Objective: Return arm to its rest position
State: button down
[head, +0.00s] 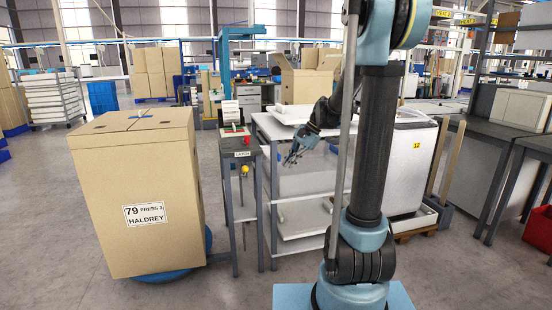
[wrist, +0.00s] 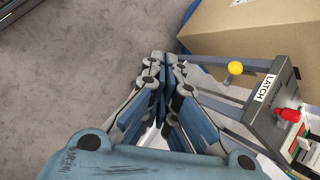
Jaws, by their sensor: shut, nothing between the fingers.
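My arm stands at the right of the middle in the head view. Its gripper (head: 291,157) hangs down at the left of my arm, in front of the white shelf rack and to the right of the narrow stand labelled LATCH (head: 242,154). In the wrist view the fingers of my gripper (wrist: 163,62) are together, with nothing held between them. The stand's yellow knob (wrist: 235,68) and red knob (wrist: 290,115) show to the right of the fingers there, apart from them.
A large cardboard box (head: 150,190) marked HALDREY stands on a blue base at the left. A white shelf rack (head: 290,185) stands behind my gripper. A grey workbench (head: 500,125) is at the right. Grey floor (head: 60,250) is clear at the front left.

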jog(key=s+d+f+n+h, duration=0.2)
jog(key=s+d+f+n, duration=0.1)
jog(key=s, duration=0.6)
jog(key=s+d+f+n+t+h, duration=0.1)
jog(key=s+d+f+n+h, duration=0.1)
jog(key=s+d, duration=0.4)
jog(key=s+d+f+n+t+h, duration=0.1)
jog(key=s+d+f+n, duration=0.3)
jog(key=s, duration=1)
jog(key=shift+s+d+f+h, duration=0.15)
jog(key=shift+s+d+h, duration=0.1)
jog(key=shift+h, duration=0.45)
jog(key=shift+w+f, duration=0.2)
jog(key=shift+w, duration=0.3)
